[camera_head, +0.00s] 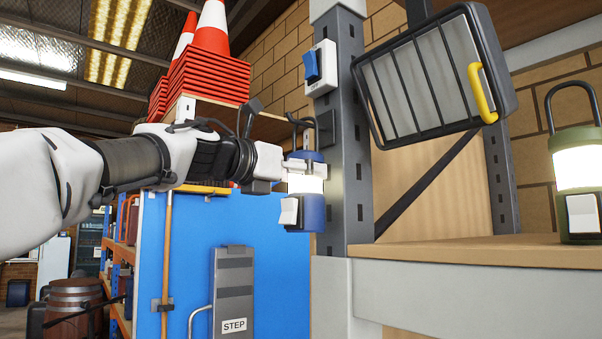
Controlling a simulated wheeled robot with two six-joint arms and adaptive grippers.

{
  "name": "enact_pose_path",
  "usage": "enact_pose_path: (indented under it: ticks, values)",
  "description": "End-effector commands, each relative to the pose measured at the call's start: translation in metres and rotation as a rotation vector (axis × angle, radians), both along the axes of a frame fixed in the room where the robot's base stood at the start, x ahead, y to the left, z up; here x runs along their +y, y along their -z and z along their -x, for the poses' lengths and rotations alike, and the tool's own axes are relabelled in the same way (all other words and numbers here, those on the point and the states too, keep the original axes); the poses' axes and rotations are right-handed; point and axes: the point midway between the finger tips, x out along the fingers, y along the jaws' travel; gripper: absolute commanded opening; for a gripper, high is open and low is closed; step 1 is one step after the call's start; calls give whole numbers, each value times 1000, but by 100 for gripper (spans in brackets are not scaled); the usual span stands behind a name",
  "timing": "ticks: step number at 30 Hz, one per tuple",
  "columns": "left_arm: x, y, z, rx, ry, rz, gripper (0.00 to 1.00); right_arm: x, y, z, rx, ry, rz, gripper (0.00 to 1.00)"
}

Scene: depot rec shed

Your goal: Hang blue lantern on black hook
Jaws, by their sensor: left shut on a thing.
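The blue lantern (313,213) is upright beside the grey metal post, with a glowing white band and a white switch on its front. Its dark bail handle stands up above its top. My left gripper (286,171) is shut on the lantern's upper body from the left and holds it in the air. A small black piece on the post (325,127), which looks like the black hook, is just right of the handle. I cannot tell whether handle and hook touch. My right gripper is not in view.
A blue switch (311,67) is on the post (347,190) above. A caged floodlight (424,82) with a yellow handle is at upper right. A green lantern (577,185) stands on the wooden shelf (460,251). A blue panel (270,270) and a step stool (233,288) are behind.

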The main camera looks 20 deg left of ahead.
Motion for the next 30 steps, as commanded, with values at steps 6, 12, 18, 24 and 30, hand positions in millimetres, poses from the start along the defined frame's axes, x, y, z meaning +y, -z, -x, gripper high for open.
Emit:
enact_pose_path:
  ticks: [6, 12, 18, 24, 30]
  values:
    - [0, -2, 1, -3, 0, 2, 0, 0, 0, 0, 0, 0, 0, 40]
    - [0, -2, 1, -3, 0, 2, 88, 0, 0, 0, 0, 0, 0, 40]
    - [0, -1, 1, -2, 0, 1, 88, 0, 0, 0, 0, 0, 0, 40]
    - [0, 0, 0, 1, 0, -1, 88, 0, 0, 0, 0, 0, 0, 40]
    - [0, 0, 0, 0, 0, 0, 88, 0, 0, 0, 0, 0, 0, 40]
